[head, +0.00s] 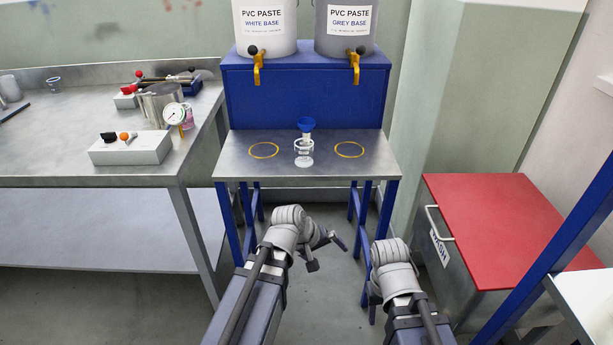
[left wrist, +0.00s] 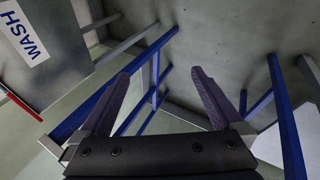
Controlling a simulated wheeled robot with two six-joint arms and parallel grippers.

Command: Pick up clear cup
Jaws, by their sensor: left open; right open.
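A small clear, white-rimmed cup-like piece (head: 304,158) stands at the middle of the metal-topped blue stand, between two yellow rings. Another small clear cup (head: 54,84) stands far back on the left bench. My left gripper (head: 326,256) is open and empty, in front of the stand and below its top; its spread fingers show in the left wrist view (left wrist: 160,80). My right gripper (head: 373,303) is open, low at the stand's front right, mostly hidden behind its own wrist.
Paste buckets, white base (head: 266,38) and grey base (head: 347,42), with yellow taps sit on the blue shelf (head: 306,95). The left bench (head: 75,135) holds a metal pot (head: 160,102), a gauge and a white block. A red-lidded wash bin (head: 510,220) stands at right.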

